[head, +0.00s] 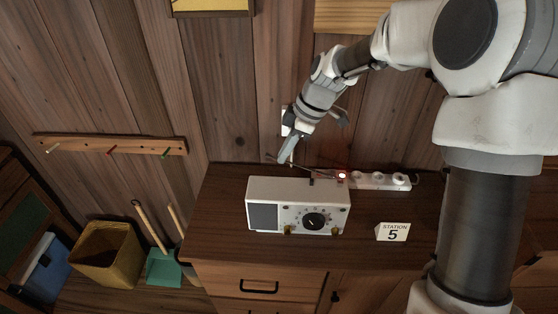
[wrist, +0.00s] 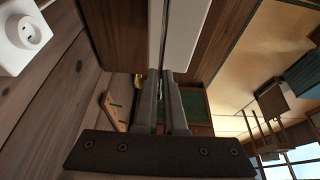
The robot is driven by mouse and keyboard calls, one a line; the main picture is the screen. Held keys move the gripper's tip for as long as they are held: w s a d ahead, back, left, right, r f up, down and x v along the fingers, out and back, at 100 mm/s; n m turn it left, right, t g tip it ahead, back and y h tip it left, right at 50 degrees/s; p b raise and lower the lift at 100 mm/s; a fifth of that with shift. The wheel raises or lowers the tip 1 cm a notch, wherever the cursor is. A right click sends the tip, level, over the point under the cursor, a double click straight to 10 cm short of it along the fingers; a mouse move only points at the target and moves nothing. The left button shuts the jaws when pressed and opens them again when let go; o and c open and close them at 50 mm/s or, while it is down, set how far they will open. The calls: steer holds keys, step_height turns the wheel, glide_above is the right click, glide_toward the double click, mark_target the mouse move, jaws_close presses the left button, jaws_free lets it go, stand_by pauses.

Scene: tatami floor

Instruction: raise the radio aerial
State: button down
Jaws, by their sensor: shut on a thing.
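The radio (head: 262,190) is a white box with a grey speaker panel, a round dark dial and brass-coloured knobs, standing on the dark wooden cabinet top. Its thin aerial (head: 316,171) runs at a low slant along the radio's top back edge, towards the left. My gripper (head: 287,160) is above the radio's back left part, shut on the aerial near its left end. In the wrist view my gripper (wrist: 166,76) has its fingers close together on the thin aerial (wrist: 163,38), beside the white radio (wrist: 187,30). The exact contact is partly hidden by the fingers.
A white power strip (head: 372,181) with a red light lies behind the radio to the right. The plank wall is close behind, with a peg rail (head: 110,144) and a socket (wrist: 22,38).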

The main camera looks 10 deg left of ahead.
steer(key=d+r+y+b, duration=0.6)
steer(key=d+r+y, duration=0.2)
steer(key=d, duration=0.3)
steer(key=shift+w+d+g+y, duration=0.3)
steer(key=shift+w+d+y, duration=0.05)
steer(key=shift+y, duration=0.55)
steer(key=c, duration=1)
jaws_free()
steer(key=shift+d, duration=0.1)
steer(key=s+p+v, duration=0.1)
steer(key=p+v, duration=0.1)
steer(key=v, duration=1.5)
steer(key=shift+w+d, duration=0.15)
steer(key=shift+w, duration=0.35)
steer(key=shift+r, duration=0.1)
